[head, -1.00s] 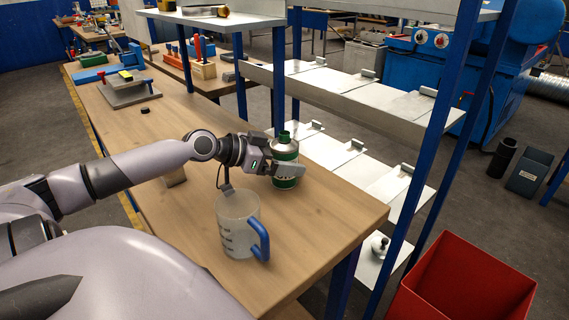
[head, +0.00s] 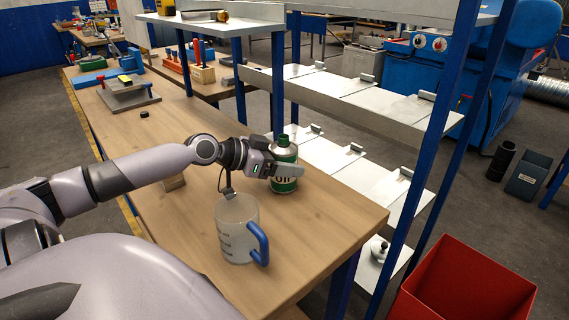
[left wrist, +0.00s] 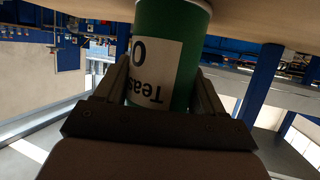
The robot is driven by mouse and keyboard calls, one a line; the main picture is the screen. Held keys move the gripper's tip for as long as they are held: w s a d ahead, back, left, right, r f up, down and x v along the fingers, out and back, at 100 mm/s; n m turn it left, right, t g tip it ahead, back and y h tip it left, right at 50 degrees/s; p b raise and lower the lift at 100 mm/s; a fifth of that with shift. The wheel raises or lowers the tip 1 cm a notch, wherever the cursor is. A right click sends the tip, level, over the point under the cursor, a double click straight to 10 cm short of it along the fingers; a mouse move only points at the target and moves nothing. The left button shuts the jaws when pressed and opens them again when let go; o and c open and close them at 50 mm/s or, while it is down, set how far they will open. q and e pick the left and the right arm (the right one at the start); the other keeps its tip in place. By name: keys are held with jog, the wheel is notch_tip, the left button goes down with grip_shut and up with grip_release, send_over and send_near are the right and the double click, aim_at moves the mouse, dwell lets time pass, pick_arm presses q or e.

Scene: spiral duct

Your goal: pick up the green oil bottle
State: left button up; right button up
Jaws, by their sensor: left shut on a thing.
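The green oil bottle (head: 285,153) has a silver shoulder, a green cap and a pale label. It stands upright on the wooden bench, at or very near the surface, behind the measuring jug. My left gripper (head: 287,172) reaches in from the left and is shut on the bottle's body, its fingers covering part of the label. In the left wrist view the bottle (left wrist: 180,50) appears upside down between the two fingers (left wrist: 165,92). My right gripper is not in view.
A clear measuring jug (head: 236,230) with a blue handle stands just in front of the gripper. A blue-posted shelf with metal boards (head: 335,92) rises right of the wooden bench (head: 310,245). A red bin (head: 465,285) is at the lower right.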

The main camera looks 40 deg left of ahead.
pick_arm(q)
notch_tip(320, 180, up, 20)
jog(key=p, duration=0.1)
